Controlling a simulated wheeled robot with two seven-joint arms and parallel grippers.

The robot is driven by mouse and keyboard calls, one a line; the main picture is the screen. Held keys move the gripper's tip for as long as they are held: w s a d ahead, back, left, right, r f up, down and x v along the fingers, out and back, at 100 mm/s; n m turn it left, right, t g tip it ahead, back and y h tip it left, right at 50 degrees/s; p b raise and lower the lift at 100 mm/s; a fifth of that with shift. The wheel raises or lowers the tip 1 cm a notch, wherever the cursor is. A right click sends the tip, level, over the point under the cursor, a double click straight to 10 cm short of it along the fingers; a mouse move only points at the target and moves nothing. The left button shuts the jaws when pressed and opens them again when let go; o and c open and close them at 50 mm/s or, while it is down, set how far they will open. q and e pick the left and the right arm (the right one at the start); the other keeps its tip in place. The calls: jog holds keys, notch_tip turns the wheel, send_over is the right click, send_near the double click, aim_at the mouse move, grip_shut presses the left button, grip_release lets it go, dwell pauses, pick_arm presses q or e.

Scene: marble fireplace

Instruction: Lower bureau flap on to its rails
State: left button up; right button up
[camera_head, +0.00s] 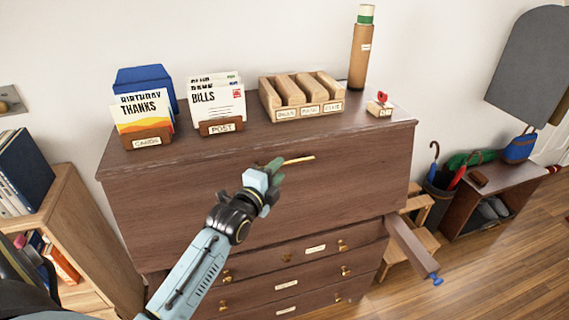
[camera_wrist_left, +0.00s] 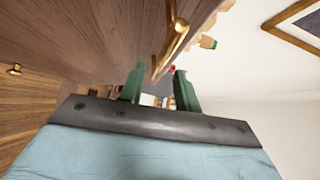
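The dark wood bureau flap (camera_head: 170,205) is up, closing the bureau front below its top. A brass bar handle (camera_head: 300,160) is near the flap's upper edge; it also shows in the left wrist view (camera_wrist_left: 174,42). My left gripper (camera_head: 275,170) is at the handle's left end. Its green fingers (camera_wrist_left: 158,80) are apart, with the handle's near end between or just ahead of them; I cannot tell if they touch it. The right rail (camera_head: 408,248), with a blue knob (camera_head: 437,281), sticks out. The left rail is not clearly seen. My right gripper is out of view.
Drawers with brass knobs (camera_head: 315,249) are below the flap. Cards (camera_head: 143,110), post (camera_head: 218,102), a wooden sorter (camera_head: 300,97) and a tube (camera_head: 360,50) stand on top. A bookcase (camera_head: 70,215) is close on the left; a step stool (camera_head: 415,240) is at right.

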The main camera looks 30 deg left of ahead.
aim_at(284, 164)
pick_arm(q)
jog(key=shift+w+a+f, duration=0.15)
jog(key=shift+w, duration=2.05)
grip_shut()
